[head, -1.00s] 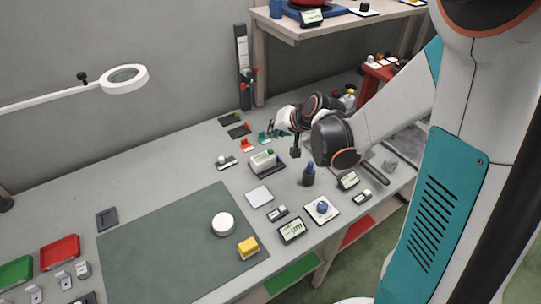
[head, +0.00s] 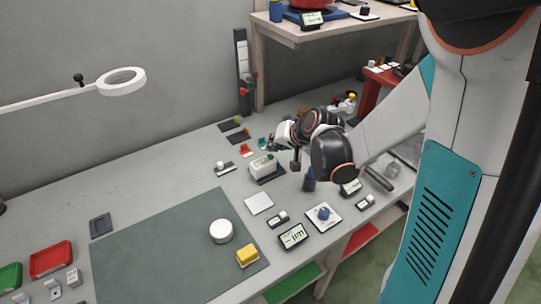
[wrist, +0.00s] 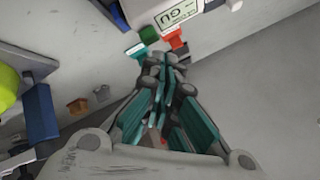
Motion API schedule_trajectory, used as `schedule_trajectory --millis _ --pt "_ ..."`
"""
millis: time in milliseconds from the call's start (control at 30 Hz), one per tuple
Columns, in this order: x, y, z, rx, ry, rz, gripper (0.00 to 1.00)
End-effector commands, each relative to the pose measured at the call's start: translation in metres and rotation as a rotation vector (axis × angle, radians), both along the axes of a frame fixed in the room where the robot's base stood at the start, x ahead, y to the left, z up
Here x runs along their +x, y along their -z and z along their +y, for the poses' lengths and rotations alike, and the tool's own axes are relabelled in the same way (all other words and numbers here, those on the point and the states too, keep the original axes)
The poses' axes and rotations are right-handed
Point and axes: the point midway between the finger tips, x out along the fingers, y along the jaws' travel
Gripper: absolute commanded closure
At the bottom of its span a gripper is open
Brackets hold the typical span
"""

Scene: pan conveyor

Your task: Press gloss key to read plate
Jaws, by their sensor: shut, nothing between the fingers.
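The gloss meter is a white block (head: 262,168) on a dark base on the bench in the head view. A small green key (head: 270,157) shows on its top. In the wrist view the meter's white body (wrist: 205,12) is at the top, with a label reading GU. A green block (wrist: 148,34), seemingly the key, shows at its near edge. My gripper (wrist: 160,62) is shut and empty, its fingertips pointing toward the meter and apart from the green block in the picture. In the head view, my gripper is just behind the meter, partly hidden; its height above the bench is unclear.
A red clip (wrist: 174,40) and a teal clip (wrist: 136,50) lie close to my fingertips in the wrist view. A white plate (head: 258,203) lies in front of the meter. A dark blue-capped bottle (head: 309,180) stands to its right. The dark mat (head: 150,250) has free room.

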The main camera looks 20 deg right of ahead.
Motion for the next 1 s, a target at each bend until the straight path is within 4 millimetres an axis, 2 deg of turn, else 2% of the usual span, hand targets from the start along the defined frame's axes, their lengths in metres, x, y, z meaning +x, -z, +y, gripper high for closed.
schedule_trajectory --millis 700,1000 --pt "0.0 0.0002 0.0 0.0 0.0 0.0 1.0" --pt "-0.0002 0.009 0.0 0.0 0.0 0.0 1.0"
